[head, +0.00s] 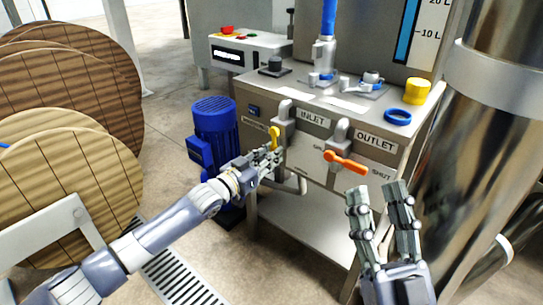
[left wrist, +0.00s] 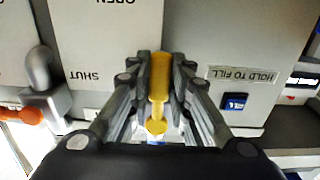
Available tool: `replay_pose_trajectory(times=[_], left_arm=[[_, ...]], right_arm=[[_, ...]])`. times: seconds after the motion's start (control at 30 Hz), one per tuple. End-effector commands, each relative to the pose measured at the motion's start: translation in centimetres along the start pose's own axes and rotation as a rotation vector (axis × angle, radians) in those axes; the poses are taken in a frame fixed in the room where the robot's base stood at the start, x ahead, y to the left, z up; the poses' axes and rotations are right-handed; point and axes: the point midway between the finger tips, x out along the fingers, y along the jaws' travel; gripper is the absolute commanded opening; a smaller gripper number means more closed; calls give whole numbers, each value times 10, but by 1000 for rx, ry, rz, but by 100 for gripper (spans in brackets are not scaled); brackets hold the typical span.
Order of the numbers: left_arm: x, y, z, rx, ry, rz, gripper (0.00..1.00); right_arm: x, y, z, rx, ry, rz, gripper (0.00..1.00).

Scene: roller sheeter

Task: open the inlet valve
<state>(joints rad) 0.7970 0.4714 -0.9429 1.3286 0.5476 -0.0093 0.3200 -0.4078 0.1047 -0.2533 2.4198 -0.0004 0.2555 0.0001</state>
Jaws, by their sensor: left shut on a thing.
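The inlet valve's yellow handle (head: 274,133) is on the steel front panel, left of the INLET label (head: 312,117). In the head view its visible end stands roughly upright above my left gripper (head: 268,158), whose fingers hide the rest. The left wrist view shows the yellow handle (left wrist: 158,100) between the two fingers of the left gripper (left wrist: 160,75), which is shut on it. OPEN and SHUT markings (left wrist: 84,76) appear upside down on the panel there. My right gripper (head: 380,190) is open and empty in front of the panel, at lower right.
The outlet valve's orange handle (head: 345,161) lies to the right, near the right gripper. A HOLD TO FILL label and blue button (left wrist: 235,102) sit beside the yellow handle. A blue motor (head: 214,125) stands left of the panel. A large steel cylinder (head: 478,130) stands at right.

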Motion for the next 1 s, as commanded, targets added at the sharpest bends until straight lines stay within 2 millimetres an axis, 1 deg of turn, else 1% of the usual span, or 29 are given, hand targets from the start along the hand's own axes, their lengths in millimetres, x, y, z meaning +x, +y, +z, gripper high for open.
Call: replay_pose_trajectory(times=[0.37, 0.4, 0.47, 0.83, 0.93, 1.0], left_arm=[[-1, -3, 2, 21, -4, -4, 0], [-1, -3, 1, 22, -4, -4, 25], [-1, -3, 1, 21, -4, -4, 39], [-2, -1, 0, 13, -1, -2, 39], [-8, -1, 1, 12, -1, -1, 39], [-15, -1, 2, 12, -2, -1, 39]], right_arm=[[0, 0, 2, -1, -6, 1, 40], [0, 0, 1, -1, -6, 1, 40], [0, 0, 1, 0, -6, 1, 40], [-1, 0, 0, 1, -5, 0, 40], [-1, 0, 0, 1, -5, 0, 40], [-1, 0, 0, 1, -5, 0, 40]])
